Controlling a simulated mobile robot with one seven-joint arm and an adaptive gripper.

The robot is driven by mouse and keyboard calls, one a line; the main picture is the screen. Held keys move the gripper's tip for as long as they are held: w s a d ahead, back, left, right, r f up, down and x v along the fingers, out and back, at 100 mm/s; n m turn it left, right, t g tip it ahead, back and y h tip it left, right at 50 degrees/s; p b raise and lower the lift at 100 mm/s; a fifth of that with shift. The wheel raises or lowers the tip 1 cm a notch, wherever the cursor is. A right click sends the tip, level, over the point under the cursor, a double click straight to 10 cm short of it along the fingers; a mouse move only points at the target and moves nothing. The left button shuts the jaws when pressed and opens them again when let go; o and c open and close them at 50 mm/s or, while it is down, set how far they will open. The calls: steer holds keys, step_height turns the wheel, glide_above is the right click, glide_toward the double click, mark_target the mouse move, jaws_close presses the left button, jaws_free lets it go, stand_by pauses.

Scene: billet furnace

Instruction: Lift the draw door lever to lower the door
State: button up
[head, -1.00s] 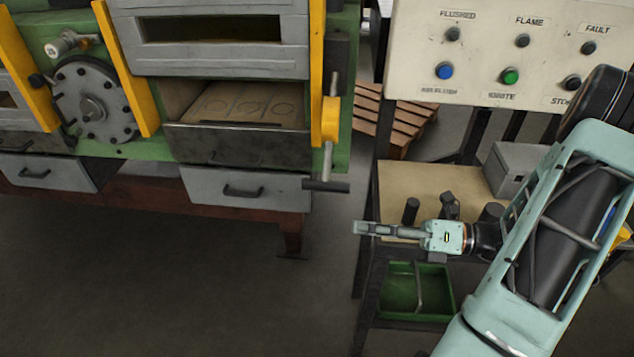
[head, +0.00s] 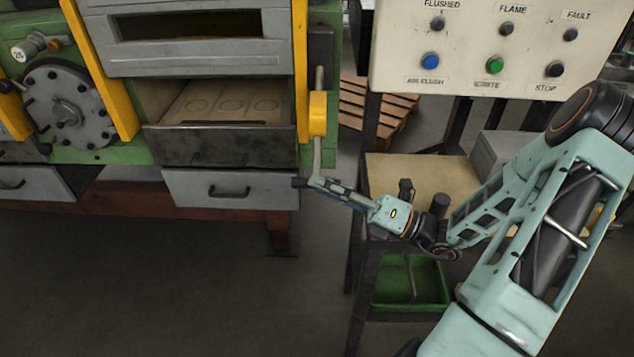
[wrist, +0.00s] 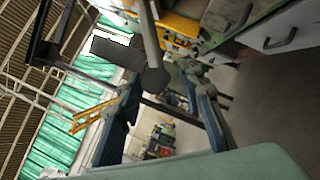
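The draw door lever (head: 317,150) is a thin metal rod hanging from a yellow block (head: 318,113) on the furnace's right side. The grey door panel (head: 195,62) is above an open chamber with a marked tray inside (head: 230,104).
A control panel (head: 490,65) with buttons and lamps stands at the right. Below it is a bench (head: 425,170) with a grey box and a green bin (head: 405,285) underneath. A wooden pallet (head: 375,105) lies behind. The floor in front is clear.

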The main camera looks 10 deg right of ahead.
steer(key=shift+w+a+r, duration=0.15)
steer(key=shift+w+a, duration=0.25)
steer(key=shift+a, duration=0.2)
jaws_close()
